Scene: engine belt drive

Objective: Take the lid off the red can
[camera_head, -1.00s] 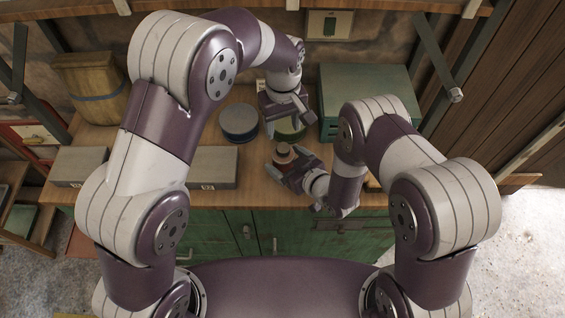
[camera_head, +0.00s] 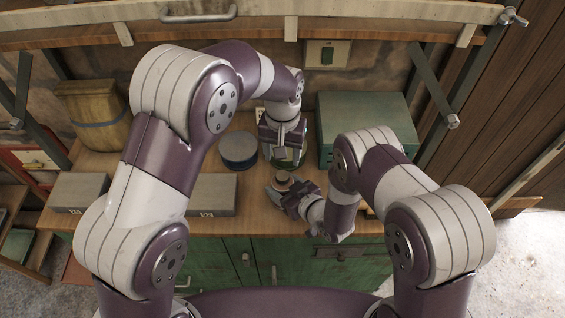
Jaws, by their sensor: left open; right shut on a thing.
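I cannot make out the seam between lid and can at this size. My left gripper (camera_head: 284,153) is open and empty. It points down above and behind the red can, apart from it.
A dark blue round tin (camera_head: 238,147) stands left of my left gripper. A green round tin (camera_head: 291,163) is partly hidden behind that gripper. A green metal box (camera_head: 365,120) stands to the right. Grey boxes (camera_head: 212,194) and a wooden bucket (camera_head: 92,112) stand left.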

